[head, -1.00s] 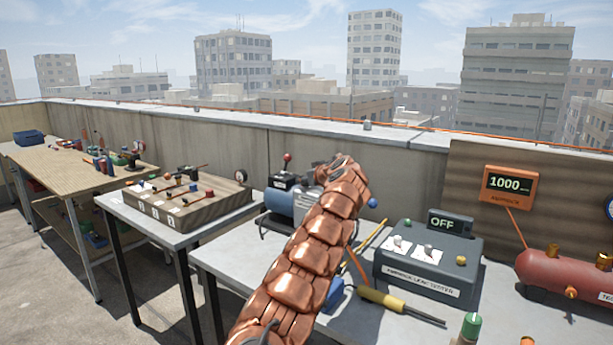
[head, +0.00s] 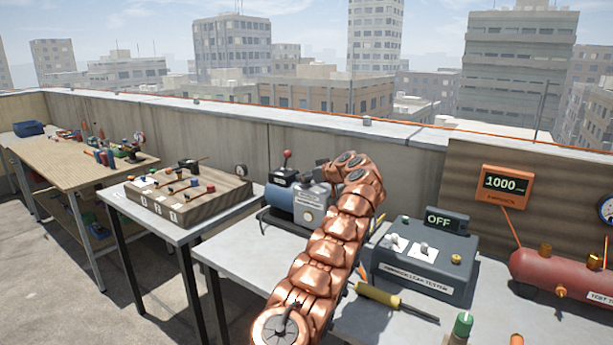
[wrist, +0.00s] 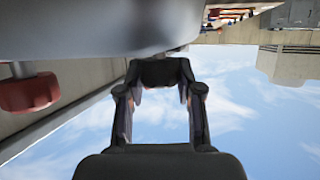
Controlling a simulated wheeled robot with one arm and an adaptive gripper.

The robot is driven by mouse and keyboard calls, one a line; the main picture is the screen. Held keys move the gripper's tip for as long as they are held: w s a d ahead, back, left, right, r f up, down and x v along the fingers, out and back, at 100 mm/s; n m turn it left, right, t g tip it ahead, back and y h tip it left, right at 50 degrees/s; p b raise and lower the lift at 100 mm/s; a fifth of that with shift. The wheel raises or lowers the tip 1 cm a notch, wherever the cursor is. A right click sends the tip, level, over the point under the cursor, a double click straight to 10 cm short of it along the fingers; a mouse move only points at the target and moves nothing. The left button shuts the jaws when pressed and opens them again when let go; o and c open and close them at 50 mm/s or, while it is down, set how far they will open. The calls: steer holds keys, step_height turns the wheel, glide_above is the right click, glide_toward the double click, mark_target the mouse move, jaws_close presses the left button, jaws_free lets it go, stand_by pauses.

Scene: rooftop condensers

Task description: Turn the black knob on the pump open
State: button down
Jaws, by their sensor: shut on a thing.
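The pump (head: 310,208) is a blue and grey unit on the bench, with a red-topped part behind it; my copper arm covers its right side in the head view. In the wrist view a large grey body (wrist: 90,25) fills the top, with a red knob (wrist: 30,92) at the left. My gripper (wrist: 160,80) has its two dark fingers on either side of a black piece, which appears to be the black knob (wrist: 163,70), below the grey body. The fingers look closed on it. The head view hides the gripper and this knob.
A leak tester (head: 425,262) reading OFF stands right of my arm, with a yellow-handled screwdriver (head: 380,295) before it. A red tank (head: 560,275) and an orange display (head: 507,184) reading 1000 are farther right. A wooden valve box (head: 190,200) is on the left table.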

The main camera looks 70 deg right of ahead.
steer(key=c, duration=0.7)
jaws_free()
steer(key=shift+c, duration=0.2)
steer(key=v, duration=1.2)
